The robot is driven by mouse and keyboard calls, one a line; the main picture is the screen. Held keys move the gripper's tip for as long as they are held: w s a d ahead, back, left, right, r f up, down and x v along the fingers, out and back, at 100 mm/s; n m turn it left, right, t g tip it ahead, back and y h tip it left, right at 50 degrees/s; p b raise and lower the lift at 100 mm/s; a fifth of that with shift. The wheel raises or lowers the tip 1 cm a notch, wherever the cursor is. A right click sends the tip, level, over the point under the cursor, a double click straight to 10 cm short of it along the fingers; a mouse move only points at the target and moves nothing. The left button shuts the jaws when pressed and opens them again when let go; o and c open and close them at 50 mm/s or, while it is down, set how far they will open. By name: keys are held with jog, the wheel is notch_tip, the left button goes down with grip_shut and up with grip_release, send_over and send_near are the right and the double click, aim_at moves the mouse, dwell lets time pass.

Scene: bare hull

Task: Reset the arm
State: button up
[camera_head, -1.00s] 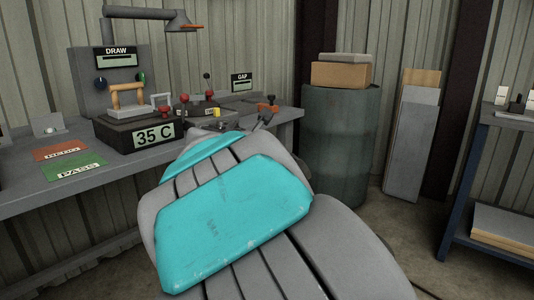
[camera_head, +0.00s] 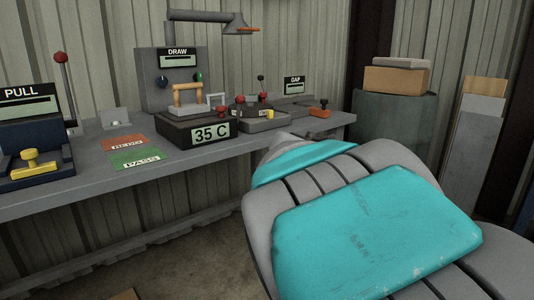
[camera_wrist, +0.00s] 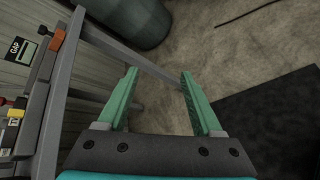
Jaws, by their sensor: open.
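My gripper (camera_wrist: 158,100) shows in the wrist view with its two green fingers apart and nothing between them. It hangs over the concrete floor (camera_wrist: 225,60), just beside the edge of the grey bench. My arm (camera_head: 375,225), grey with turquoise covers, fills the lower right of the head view and hides my gripper there. The arm reaches toward the right end of the bench (camera_head: 75,195).
On the bench stand the PULL unit (camera_head: 32,135), the DRAW station (camera_head: 178,85) with a 35 C display, red REDO (camera_head: 124,142) and green PASS (camera_head: 140,158) mats, and the GAP unit (camera_head: 295,86). A drum (camera_head: 395,120) bearing boxes stands right. A dark mat (camera_wrist: 265,125) lies on the floor.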

jog(key=s+d+f+m+g+y, duration=0.1)
jog(key=s+f+m+g, duration=0.2)
jog(key=s+f+m, duration=0.5)
jog(key=s+d+f+m+g+y, duration=0.25)
jog(key=s+f+g, duration=0.2)
jog(key=s, duration=0.75)
jog(key=s+a+f+m+g+y, duration=0.1)
jog(key=s+a+f+m+y, duration=0.1)
jog(key=s, duration=0.6)
jog(key=s+a+f+m+g+y, duration=0.2)
jog(key=s+a+f+m, duration=0.3)
jog(key=s+a, duration=0.2)
jog(key=shift+s+a+f, duration=0.35)
jog(key=shift+a, duration=0.35)
